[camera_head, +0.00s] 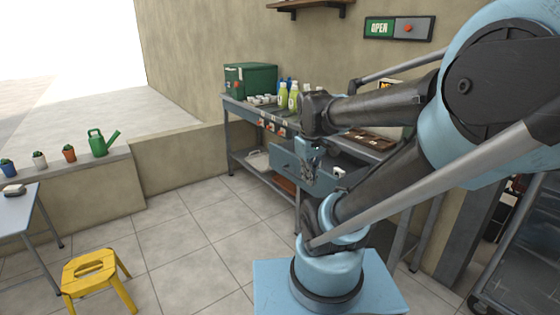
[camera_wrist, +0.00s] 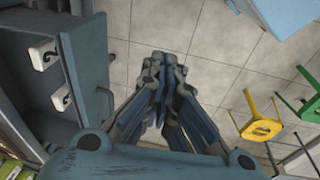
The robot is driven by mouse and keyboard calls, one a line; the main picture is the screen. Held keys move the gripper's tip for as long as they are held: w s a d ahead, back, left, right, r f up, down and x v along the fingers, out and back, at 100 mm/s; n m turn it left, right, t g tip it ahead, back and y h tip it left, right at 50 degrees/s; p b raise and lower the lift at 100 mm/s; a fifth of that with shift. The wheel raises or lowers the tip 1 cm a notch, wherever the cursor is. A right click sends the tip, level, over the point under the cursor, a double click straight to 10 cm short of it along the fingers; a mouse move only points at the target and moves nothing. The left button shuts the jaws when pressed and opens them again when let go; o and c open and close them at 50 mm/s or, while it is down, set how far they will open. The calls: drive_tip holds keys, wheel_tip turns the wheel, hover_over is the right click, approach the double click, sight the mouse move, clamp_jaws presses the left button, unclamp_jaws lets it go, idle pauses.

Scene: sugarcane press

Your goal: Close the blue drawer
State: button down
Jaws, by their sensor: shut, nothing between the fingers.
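The blue drawer (camera_head: 284,160) sticks out from the grey-blue workbench at the centre of the head view, so it stands open. In the wrist view its blue front panel (camera_wrist: 88,72) is on the left, with white items (camera_wrist: 43,55) inside behind it. My gripper (camera_head: 314,170) is in front of the drawer in the head view, hiding part of it. In the wrist view my gripper (camera_wrist: 160,62) is shut and empty, with its fingertips to the right of the front panel. A gap of floor shows between them.
The workbench (camera_head: 229,135) carries a green box (camera_head: 250,80), bottles (camera_head: 293,97) and a brown tray (camera_head: 371,139). A yellow stool (camera_head: 91,268) stands at the lower left, near a small table (camera_head: 16,209). The tiled floor between stool and bench is clear.

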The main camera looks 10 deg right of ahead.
sight(279, 157)
drive_tip(key=w+a+r+n+h, duration=0.1)
drive_tip(key=w+a+r+n, duration=0.1)
drive_tip(key=w+n, duration=0.45)
drive_tip(key=w+a+r+n, duration=0.2)
drive_tip(key=w+n, duration=0.1)
drive_tip(key=w, duration=0.6)
drive_tip(key=w+a+f+n+h, duration=0.1)
drive_tip(key=w+a+f+n, duration=0.1)
drive_tip(key=w+a+n, duration=0.35)
drive_tip(key=w+a+f+n, duration=0.1)
drive_tip(key=w+a+n, duration=0.15)
drive_tip(key=w, duration=0.55)
drive_tip(key=shift+n+g, duration=0.3)
drive_tip(key=shift+n, duration=0.25)
drive_tip(key=shift+w+d+f, duration=0.6)
drive_tip(key=shift+d+f, duration=0.4)
drive_tip(key=shift+f, duration=0.65)
drive_tip(key=shift+w+d+f, duration=0.6)
drive_tip(key=shift+d+f, duration=0.4)
drive_tip(key=shift+f, duration=0.7)
drive_tip(key=shift+w+d+f, duration=0.6)
drive_tip(key=shift+d+f, duration=0.4)
drive_tip(key=shift+f, duration=0.65)
